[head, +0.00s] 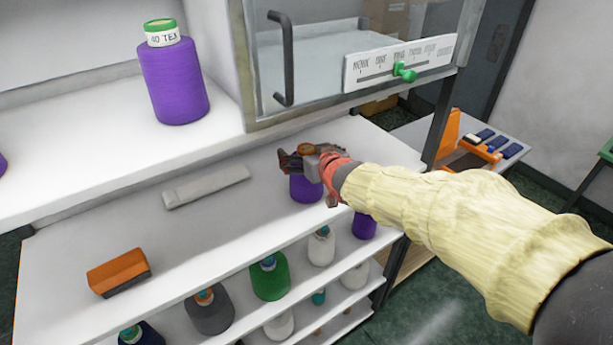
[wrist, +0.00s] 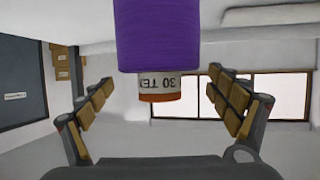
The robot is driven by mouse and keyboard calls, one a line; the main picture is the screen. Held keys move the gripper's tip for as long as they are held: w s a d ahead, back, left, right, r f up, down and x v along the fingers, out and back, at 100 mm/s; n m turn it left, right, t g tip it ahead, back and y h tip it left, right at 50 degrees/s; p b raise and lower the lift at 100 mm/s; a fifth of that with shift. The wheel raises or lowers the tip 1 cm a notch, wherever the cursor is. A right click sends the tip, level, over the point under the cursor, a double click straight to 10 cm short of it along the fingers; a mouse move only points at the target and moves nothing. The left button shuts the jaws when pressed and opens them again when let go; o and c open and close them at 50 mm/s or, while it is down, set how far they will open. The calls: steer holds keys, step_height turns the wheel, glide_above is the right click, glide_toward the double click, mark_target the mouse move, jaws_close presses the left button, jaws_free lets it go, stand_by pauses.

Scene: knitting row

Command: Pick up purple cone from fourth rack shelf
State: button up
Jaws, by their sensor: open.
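A purple cone (head: 306,190) is on the white shelf (head: 225,215) below the upper ledge, near its right end. My gripper (head: 312,160) is at the top of this cone and hides part of it. In the wrist view the purple cone (wrist: 157,38), with a white "30 TEX" label and an orange-brown end, shows upside down between my spread fingers. A gap shows between each finger and the cone. The gripper is open.
A larger purple cone (head: 173,80) marked "40 TEX" stands on the upper ledge. A grey bar (head: 206,187) and an orange-brown block (head: 118,271) lie on my gripper's shelf. Lower racks hold several cones, including a green one (head: 270,278). A glass-fronted cabinet (head: 310,60) overhangs behind.

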steer(key=shift+c, duration=0.2)
steer(key=shift+f, duration=0.1)
steer(key=c, duration=1.9)
steer(key=shift+c, duration=0.5)
